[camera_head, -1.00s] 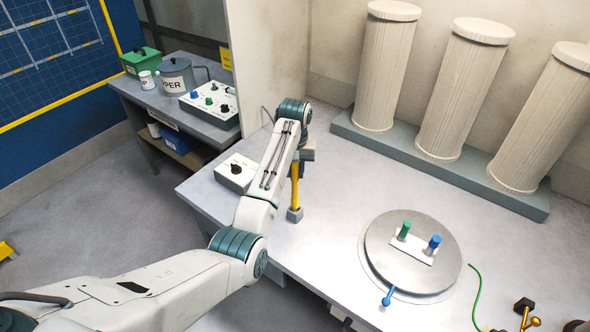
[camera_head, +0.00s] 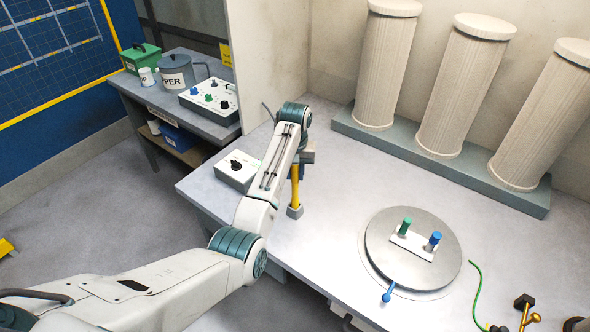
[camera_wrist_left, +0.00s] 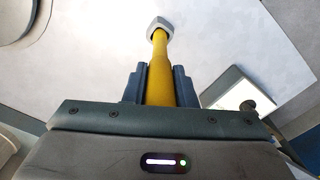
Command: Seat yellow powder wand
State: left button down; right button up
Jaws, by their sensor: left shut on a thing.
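The yellow powder wand (camera_head: 296,188) is a yellow rod with a grey block at its lower end. It hangs roughly upright from my left gripper (camera_head: 297,171), above or at the bench top; I cannot tell whether its end touches. In the left wrist view the wand (camera_wrist_left: 160,58) runs between the two fingers of my left gripper (camera_wrist_left: 160,82), which is shut on it. On the bench, a round metal turntable (camera_head: 385,265) carries a white plate (camera_head: 411,246) with a green peg (camera_head: 405,228) and a blue peg (camera_head: 433,241). My right gripper is not in view.
A blue-tipped handle (camera_head: 388,295) sticks out from the turntable's front edge. A small box with a black knob (camera_head: 238,170) stands left of my left arm. Fluted columns (camera_head: 465,85) line the back. A green cable (camera_head: 477,295) and brass fitting (camera_head: 527,312) lie right. Bench between wand and turntable is clear.

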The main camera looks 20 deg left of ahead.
pick_arm(q)
jog(key=shift+f, duration=0.75)
jog(key=shift+f+b, duration=0.3)
jog(key=shift+f, duration=0.25)
jog(key=c, duration=1.1)
grip_release()
jog(key=shift+c, duration=0.2)
